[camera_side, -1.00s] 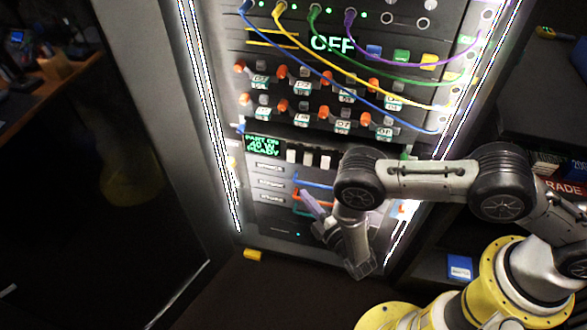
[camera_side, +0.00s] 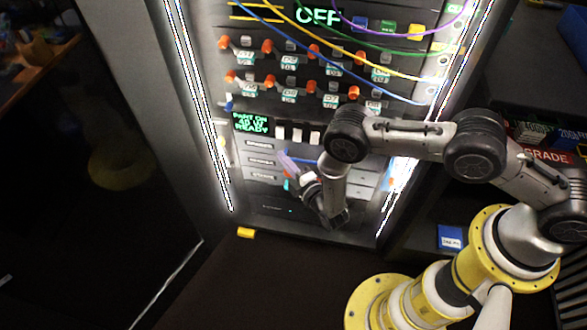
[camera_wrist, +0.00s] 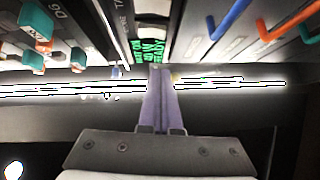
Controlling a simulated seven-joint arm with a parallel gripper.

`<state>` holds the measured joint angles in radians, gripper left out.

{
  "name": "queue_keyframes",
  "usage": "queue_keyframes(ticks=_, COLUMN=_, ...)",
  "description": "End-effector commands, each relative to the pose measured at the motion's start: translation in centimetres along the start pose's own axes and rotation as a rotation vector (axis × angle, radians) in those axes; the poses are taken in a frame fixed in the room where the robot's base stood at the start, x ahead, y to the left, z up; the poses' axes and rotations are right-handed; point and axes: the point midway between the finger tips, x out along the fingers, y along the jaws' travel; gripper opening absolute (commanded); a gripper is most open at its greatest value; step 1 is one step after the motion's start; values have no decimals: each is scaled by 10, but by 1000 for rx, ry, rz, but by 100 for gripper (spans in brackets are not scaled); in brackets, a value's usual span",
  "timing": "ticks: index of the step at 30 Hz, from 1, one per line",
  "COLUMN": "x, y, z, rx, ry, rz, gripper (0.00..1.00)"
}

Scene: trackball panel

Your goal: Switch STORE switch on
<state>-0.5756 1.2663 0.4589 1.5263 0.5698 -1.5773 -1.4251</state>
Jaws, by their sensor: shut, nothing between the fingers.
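My gripper (camera_side: 282,154) is shut and empty, its purple fingers pointing up and left in front of the lower part of the rack panel (camera_side: 275,222). It also shows in the wrist view (camera_wrist: 160,70), fingers together. The fingertips are just below and right of the green text display (camera_side: 251,123), which shows in the wrist view too (camera_wrist: 150,50). I cannot read any STORE label, so I cannot tell which switch it is. Several orange-capped switches (camera_side: 267,46) with small labels stand in rows above the display. White keys (camera_side: 297,135) sit right of it.
Blue, yellow, green and purple cables hang across the upper panel, the blue cable (camera_side: 330,62) crossing the switch rows. Bright light strips (camera_side: 190,110) edge the rack. A yellow block (camera_side: 245,232) lies at its foot. A shelf with a blue box (camera_side: 451,238) is at right.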

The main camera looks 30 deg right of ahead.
Motion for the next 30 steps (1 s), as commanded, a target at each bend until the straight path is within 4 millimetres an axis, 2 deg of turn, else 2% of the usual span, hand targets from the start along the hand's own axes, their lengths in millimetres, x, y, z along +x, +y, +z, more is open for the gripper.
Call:
queue_keyframes(ticks=1, x=11, y=0, z=1, rx=3, ry=-2, rz=3, gripper=0)
queue_keyframes(ticks=4, x=29, y=0, z=1, rx=1, ry=-1, rz=2, gripper=0)
queue_keyframes(ticks=10, x=46, y=0, z=22, rx=1, ry=-2, rz=1, gripper=0)
queue_keyframes(ticks=30, x=57, y=-2, z=33, rx=-1, ry=0, rz=1, gripper=0)
